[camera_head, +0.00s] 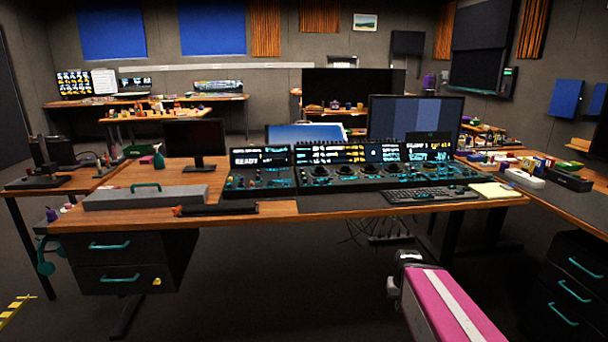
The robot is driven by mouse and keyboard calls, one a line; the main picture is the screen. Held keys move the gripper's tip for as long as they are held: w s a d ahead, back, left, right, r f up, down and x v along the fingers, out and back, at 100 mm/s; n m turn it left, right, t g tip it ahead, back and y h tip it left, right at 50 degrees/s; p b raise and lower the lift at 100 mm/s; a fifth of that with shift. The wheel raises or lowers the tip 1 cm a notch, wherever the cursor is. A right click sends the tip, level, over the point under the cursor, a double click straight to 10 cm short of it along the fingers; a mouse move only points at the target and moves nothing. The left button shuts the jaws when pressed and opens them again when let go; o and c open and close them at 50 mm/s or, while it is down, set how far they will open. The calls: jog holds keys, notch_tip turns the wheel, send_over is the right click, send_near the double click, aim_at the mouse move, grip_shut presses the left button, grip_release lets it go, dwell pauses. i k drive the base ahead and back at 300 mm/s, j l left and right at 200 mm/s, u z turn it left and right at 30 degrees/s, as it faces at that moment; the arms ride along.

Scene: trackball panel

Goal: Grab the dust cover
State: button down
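A flat grey cover with a teal handle (145,199), which looks like the dust cover, lies on the left part of the wooden desk, near its front edge. It sits left of the control panel (345,178), whose knobs and lit displays are uncovered. My pink, white-striped arm reaches in from the bottom right. The dark and white end of it (407,260) is in front of the desk and below its top, well right of the cover and apart from it. No fingertips can be made out there.
A black bar with a reddish end (216,209) lies just right of the cover at the desk edge. A small monitor (194,140) stands behind it. A keyboard (430,194) and notepad (496,190) lie at right. Drawers (122,263) hang below left. Floor in front is open.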

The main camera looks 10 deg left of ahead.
aim_at(132, 198)
jog(key=i+u, duration=0.1)
jog(key=u, duration=0.7)
jog(key=k+u, duration=0.1)
jog(key=u, duration=0.95)
jog(key=i, duration=0.5)
jog(key=j+z, duration=0.05)
